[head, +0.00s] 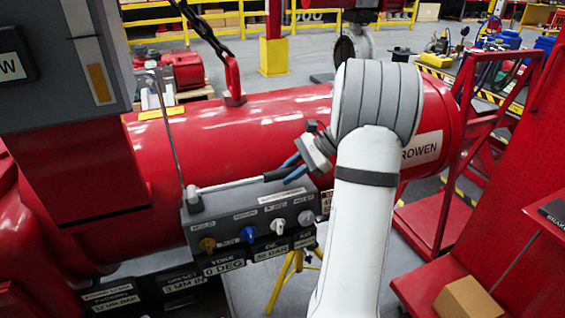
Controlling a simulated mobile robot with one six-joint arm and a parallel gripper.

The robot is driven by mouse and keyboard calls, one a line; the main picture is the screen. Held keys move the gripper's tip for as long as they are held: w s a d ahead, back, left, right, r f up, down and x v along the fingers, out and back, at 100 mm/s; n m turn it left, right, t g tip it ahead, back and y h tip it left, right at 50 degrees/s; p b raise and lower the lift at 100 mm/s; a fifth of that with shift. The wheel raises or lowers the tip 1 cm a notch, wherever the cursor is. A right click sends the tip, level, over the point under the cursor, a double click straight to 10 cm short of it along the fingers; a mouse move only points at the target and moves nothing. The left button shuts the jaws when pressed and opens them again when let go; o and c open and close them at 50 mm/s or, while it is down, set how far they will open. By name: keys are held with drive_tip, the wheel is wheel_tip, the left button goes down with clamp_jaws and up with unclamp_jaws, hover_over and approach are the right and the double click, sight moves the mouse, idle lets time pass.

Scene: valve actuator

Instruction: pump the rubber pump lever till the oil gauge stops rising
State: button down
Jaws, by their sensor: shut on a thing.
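The pump lever (228,185) is a pale rod with a black rubber grip (277,173). It runs nearly level to the right from the top left of a grey control block (232,211). My gripper (291,168), with blue fingertips, comes in from the right and is shut on the black grip. The far end of the grip is hidden by the gripper. A small display marked OIL (270,253) sits on the block's lower front, between the YOKE and AIR displays. Its figure looks like 30 BAR but is too small to read surely.
Brown, blue and white knobs line the block's front, the blue one (249,234) near the middle. A thin upright rod (169,120) rises at the block's left end. The large red cylinder (235,128) lies close behind. A red shelf with a cardboard box (468,298) is at right.

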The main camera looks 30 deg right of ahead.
drive_tip(key=shift+a+f, duration=0.1)
drive_tip(key=shift+f, duration=0.25)
drive_tip(key=c, duration=1.2)
unclamp_jaws()
drive_tip(key=shift+s+d+r, duration=0.1)
drive_tip(key=shift+d+r, duration=0.15)
drive_tip(key=shift+d, duration=0.15)
drive_tip(key=v, duration=0.7)
drive_tip(key=shift+a, duration=0.1)
